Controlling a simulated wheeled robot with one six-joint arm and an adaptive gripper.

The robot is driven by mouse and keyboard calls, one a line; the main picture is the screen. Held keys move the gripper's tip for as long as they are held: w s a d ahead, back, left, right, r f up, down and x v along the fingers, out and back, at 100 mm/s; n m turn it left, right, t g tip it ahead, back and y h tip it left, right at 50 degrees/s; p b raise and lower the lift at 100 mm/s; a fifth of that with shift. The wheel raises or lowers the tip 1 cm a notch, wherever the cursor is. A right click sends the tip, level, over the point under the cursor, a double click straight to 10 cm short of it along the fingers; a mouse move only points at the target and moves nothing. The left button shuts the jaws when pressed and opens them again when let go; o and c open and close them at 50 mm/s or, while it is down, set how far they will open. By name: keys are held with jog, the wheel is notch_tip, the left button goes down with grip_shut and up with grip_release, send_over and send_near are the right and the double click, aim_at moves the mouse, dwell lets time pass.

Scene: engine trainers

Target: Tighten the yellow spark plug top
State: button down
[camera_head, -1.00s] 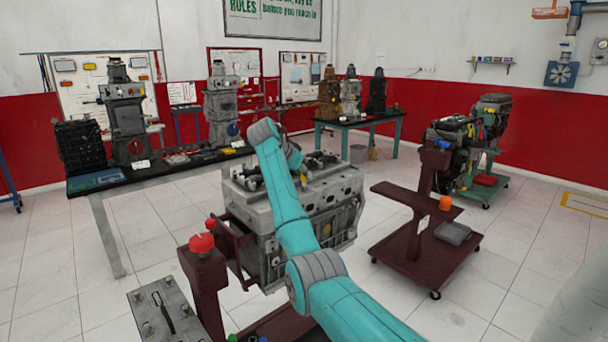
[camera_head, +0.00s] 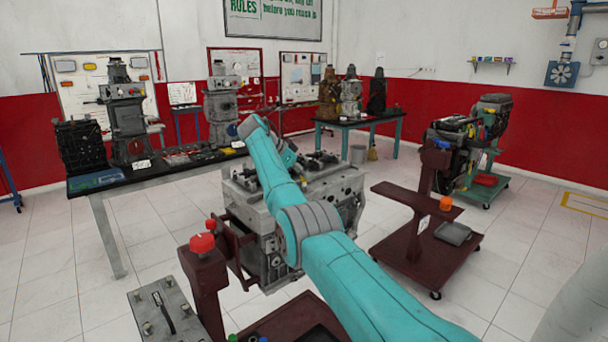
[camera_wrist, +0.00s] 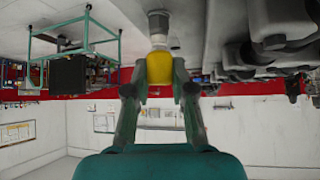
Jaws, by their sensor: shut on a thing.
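The yellow spark plug top (camera_wrist: 159,69) shows in the wrist view between the two fingers of my gripper (camera_wrist: 159,88). The fingers are shut on it, one on each side. A pale metal spark plug part (camera_wrist: 158,24) continues from the yellow top, in line with it, toward the grey engine surface. In the head view my arm reaches over the grey engine block (camera_head: 320,205) on its stand. There the arm hides my gripper and the yellow top.
In the wrist view, grey engine parts (camera_wrist: 270,20) lie close on the right. In the head view, a dark red stand (camera_head: 425,240) with an orange knob is right of the engine. A red-topped post (camera_head: 203,265) stands at front left. A workbench (camera_head: 150,170) is behind left.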

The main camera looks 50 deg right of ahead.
jog(key=shift+f, duration=0.1)
dwell(0.3)
jog(key=c, duration=0.9)
grip_release()
jog(key=shift+c, duration=0.2)
jog(key=v, duration=1.2)
